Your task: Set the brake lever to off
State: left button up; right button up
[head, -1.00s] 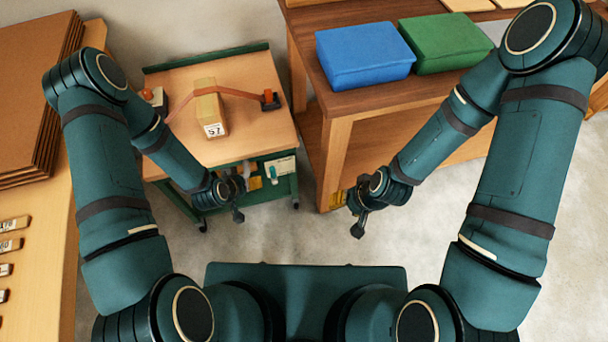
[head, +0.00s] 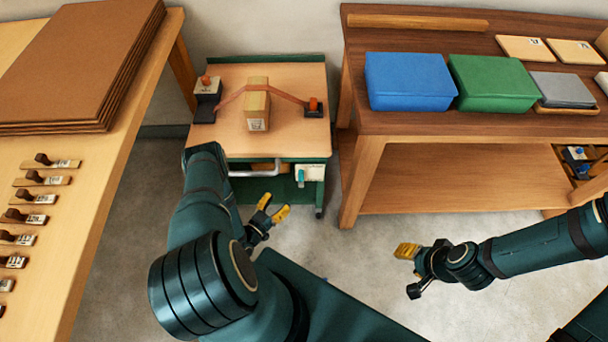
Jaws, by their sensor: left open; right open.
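A small cart (head: 290,140) with a wooden top and green frame stands against the back wall. On its front, at the right, is a white plate (head: 310,171) with a small teal part that looks like the brake lever; its setting is too small to read. My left gripper (head: 273,208) is open and empty, in front of the cart and below the plate, apart from both. Its yellow fingertips point up and right. My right gripper (head: 408,269) is open and empty over the floor, right of the cart and in front of the dark workbench.
A tan block (head: 257,104) lies under an orange strap (head: 286,95) on the cart. A metal handle (head: 254,171) crosses its front. The workbench (head: 430,122) carries blue and green boxes. The left table (head: 110,150) holds brown sheets and labelled pieces. Floor between is clear.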

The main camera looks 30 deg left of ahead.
aim_at(301, 175)
pick_arm(q)
jog(key=w, duration=0.4)
jog(key=w+b, duration=0.1)
jog(key=w, duration=0.4)
jog(key=w+d+b, duration=0.1)
jog(key=w, duration=0.3)
jog(key=shift+w, duration=0.35)
grip_shut()
